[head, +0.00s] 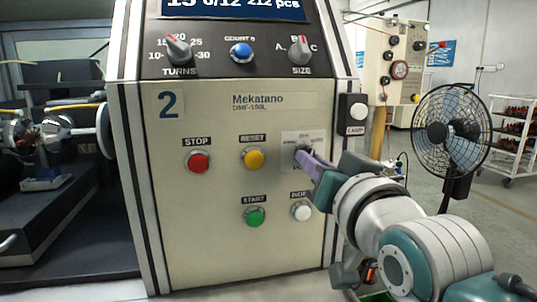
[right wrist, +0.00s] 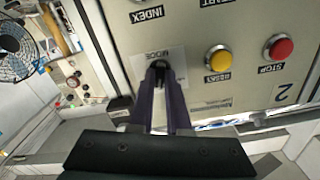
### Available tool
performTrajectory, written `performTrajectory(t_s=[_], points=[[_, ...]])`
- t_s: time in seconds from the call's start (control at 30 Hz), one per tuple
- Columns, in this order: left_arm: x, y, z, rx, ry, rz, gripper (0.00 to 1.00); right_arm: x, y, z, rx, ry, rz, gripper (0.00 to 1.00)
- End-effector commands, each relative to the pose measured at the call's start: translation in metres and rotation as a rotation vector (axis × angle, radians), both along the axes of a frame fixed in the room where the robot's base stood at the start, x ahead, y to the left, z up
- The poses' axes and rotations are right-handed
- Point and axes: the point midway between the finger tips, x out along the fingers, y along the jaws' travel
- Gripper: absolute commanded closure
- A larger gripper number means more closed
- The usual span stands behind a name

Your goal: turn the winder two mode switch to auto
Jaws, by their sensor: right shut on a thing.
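The winder two panel (head: 220,190) carries a blue "2" and faces me in the head view. Its mode switch (right wrist: 157,66) is a dark knob on a pale label plate marked MODE. My right gripper (head: 308,160) reaches in from the right, with its purple fingers at the switch. In the right wrist view the two fingers (right wrist: 159,78) are closed around the knob, one on each side. The fingers hide most of the knob and part of the plate, so I cannot read which position it points to. My left gripper is not in view.
Around the switch are the red STOP (head: 198,162), yellow RESET (head: 253,158), green START (head: 254,217) and white INDEX (head: 301,211) buttons. The TURNS (head: 178,48) and SIZE (head: 299,50) knobs sit above. A LAMP box (head: 352,113) juts out at the right edge. A black fan (head: 450,133) stands behind my right arm.

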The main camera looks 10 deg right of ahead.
Motion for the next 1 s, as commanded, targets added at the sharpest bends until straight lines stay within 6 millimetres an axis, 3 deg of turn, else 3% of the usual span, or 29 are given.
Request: performTrajectory(t_s=[0.5,1.0], points=[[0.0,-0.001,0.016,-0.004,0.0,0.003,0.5,0.0,0.0,0.0,0.39,0.015,0.0,1.0],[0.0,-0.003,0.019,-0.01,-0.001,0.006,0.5,0.0,0.0,-0.001,0.496,0.02,0.0,1.0]])
